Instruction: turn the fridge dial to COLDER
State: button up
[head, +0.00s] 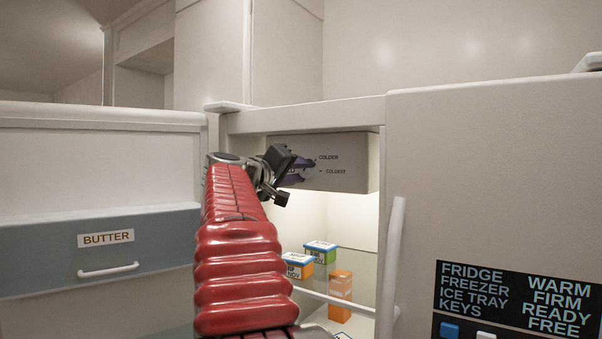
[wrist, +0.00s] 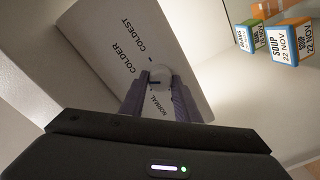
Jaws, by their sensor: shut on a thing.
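In the wrist view, the words COLDEST, COLDER and NORMAL are printed around the dial. My gripper (wrist: 158,82) is shut on the dial, with one purple finger on each side of it. A short dark mark on the dial points left in the wrist view, near COLDER and NORMAL; I cannot tell exactly which tick it meets. In the head view my gripper (head: 304,168) is at the box, and its fingers hide the dial and some lettering.
Small labelled food boxes, including a blue-lidded one (head: 298,265) and an orange one (head: 340,284), stand below on the shelves. A white door with a handle (head: 391,270) is at right. The BUTTER compartment (head: 40,252) is at left.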

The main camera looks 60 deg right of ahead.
jog(key=shift+w+f, duration=0.1)
jog(key=o, duration=1)
jog(key=shift+o, duration=0.2)
jog(key=shift+a, duration=0.1)
jog(key=w+a, duration=0.1)
jog(key=a, duration=1.2)
jog(key=shift+w+a, duration=0.25)
jog(key=shift+w, duration=0.1)
jog(key=shift+w, duration=0.1)
